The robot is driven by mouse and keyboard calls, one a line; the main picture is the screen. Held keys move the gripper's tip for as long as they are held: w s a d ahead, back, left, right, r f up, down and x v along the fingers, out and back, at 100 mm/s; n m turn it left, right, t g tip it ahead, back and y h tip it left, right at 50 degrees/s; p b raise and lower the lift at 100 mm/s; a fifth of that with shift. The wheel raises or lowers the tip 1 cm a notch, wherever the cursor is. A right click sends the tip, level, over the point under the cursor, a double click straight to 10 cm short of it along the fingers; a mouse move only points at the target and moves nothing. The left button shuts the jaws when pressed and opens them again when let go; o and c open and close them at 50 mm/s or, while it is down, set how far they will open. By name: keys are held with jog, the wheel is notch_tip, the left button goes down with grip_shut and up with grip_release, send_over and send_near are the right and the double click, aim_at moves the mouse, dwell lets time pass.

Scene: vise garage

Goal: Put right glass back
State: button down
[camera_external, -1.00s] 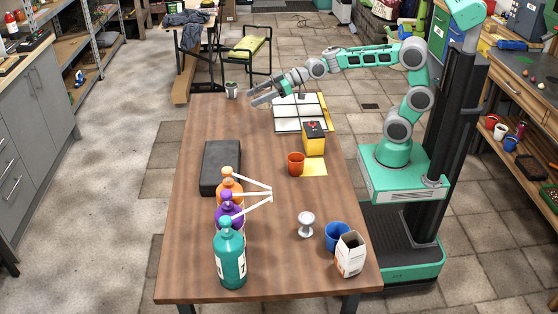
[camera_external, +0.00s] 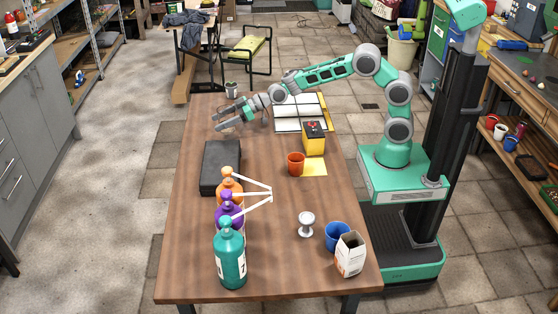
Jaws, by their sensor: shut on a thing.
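My gripper (camera_external: 220,120) is over the far left part of the wooden table (camera_external: 270,270), beyond the black case. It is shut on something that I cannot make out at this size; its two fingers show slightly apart. A small white stemmed goblet (camera_external: 306,222) stands upright on the near right part of the table, well away from my gripper. No other drinking glass can be told apart clearly.
An open book (camera_external: 300,113), yellow box (camera_external: 314,140), orange cup (camera_external: 296,163), blue cup (camera_external: 336,236), white carton (camera_external: 350,255) and pump bottles (camera_external: 231,260) also stand around.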

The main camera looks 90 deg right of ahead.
jog(key=shift+f, duration=1.3)
jog(key=shift+f, duration=0.1)
jog(key=c, duration=0.8)
grip_release()
jog(key=shift+s+f, duration=0.1)
jog(key=shift+f, duration=0.05)
jog(key=shift+c, duration=0.2)
jog(key=o, duration=0.5)
jog(key=shift+c, duration=0.2)
jog(key=shift+r, duration=0.35)
jog(key=v, duration=1.2)
jog(key=shift+f, duration=0.2)
